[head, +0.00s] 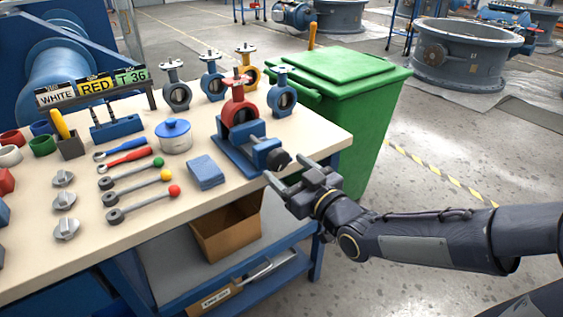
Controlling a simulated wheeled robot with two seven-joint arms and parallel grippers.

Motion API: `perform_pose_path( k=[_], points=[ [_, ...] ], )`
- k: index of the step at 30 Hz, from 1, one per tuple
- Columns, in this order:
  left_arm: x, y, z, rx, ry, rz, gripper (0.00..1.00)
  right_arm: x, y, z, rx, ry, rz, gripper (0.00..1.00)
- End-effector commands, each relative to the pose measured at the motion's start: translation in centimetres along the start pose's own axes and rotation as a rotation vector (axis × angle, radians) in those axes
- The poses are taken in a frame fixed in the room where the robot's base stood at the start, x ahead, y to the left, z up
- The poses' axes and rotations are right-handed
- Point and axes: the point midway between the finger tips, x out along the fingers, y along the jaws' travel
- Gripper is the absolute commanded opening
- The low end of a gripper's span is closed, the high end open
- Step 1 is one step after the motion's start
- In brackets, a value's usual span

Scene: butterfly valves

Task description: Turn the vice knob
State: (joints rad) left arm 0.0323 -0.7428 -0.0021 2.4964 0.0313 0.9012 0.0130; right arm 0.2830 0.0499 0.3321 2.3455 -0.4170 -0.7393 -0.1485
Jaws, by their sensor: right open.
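The blue vice (240,150) stands at the right end of the workbench, with a red butterfly valve (239,108) upright in it. Its dark round knob (278,159) sticks out at the vice's front right, near the bench edge. My right gripper (276,175) comes in from the right, just in front of and below the knob. Its fingers are apart and nothing shows between them. I cannot tell whether a fingertip touches the knob. My left gripper is not in view.
Several valves (177,95) stand along the back of the workbench (235,185). A blue block (206,172), a lidded pot (174,136) and levers with coloured balls (142,206) lie left of the vice. A green bin (345,100) stands behind the bench's right end.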

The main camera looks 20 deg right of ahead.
Motion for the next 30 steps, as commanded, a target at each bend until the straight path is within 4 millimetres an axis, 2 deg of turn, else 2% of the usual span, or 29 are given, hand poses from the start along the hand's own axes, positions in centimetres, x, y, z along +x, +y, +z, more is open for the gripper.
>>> perform_pose_path(
  k=[3, 9, 25, 30],
  points=[
    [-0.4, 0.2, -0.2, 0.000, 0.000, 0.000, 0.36, -2.1, 0.1, -0.2, -0.002, 0.000, 0.003, 0.68],
    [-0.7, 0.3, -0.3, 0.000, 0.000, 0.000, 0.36, -4.1, 0.1, -0.1, 0.000, 0.000, 0.002, 0.68],
    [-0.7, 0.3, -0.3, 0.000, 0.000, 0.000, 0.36, -4.3, 0.1, 0.1, 0.001, -0.009, 0.005, 0.68],
    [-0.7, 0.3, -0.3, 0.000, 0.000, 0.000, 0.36, -5.8, 1.5, 1.4, 0.021, -0.154, 0.079, 0.68]
  ],
)
